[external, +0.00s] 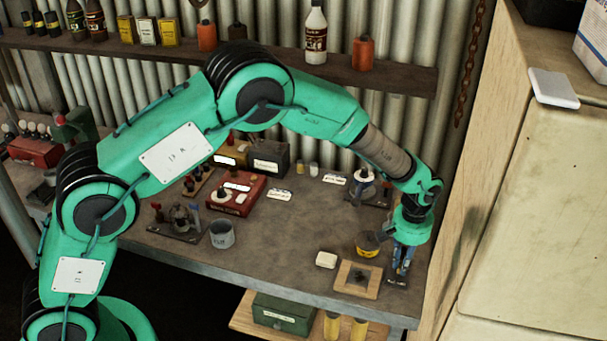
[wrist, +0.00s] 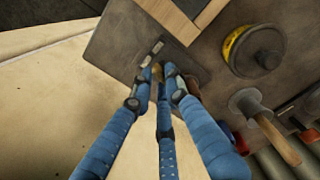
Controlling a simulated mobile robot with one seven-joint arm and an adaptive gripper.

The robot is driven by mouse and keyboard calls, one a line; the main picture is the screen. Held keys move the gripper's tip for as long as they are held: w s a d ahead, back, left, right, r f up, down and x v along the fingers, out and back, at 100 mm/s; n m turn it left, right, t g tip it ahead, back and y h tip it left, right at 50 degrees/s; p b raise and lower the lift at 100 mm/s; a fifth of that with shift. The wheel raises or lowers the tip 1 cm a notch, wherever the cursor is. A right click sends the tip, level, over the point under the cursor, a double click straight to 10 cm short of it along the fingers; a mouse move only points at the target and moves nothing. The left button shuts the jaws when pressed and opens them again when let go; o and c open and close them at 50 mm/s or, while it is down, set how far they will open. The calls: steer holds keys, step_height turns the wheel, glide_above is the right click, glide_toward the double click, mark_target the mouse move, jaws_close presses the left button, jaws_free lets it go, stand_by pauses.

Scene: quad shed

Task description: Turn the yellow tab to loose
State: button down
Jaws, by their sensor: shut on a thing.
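My gripper (external: 400,272) is at the right front end of the workbench, pointing down at a small dark plate. In the wrist view, the blue fingers of my gripper (wrist: 158,80) are closed together around the small yellow tab (wrist: 157,71). Only a sliver of the tab shows between the fingertips, so its exact angle is hard to tell. In the external view the fingers hide the tab.
A wooden-framed plate (external: 345,287) lies just left of my gripper, with a yellow tin (external: 369,246) behind it and a white block (external: 327,259) further left. A grey cup (external: 222,235) stands mid-bench. A pale cabinet (external: 540,200) rises close on the right.

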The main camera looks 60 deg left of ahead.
steer(key=shift+n, duration=0.8)
steer(key=c, duration=1.7)
jaws_free()
steer(key=shift+r, duration=6)
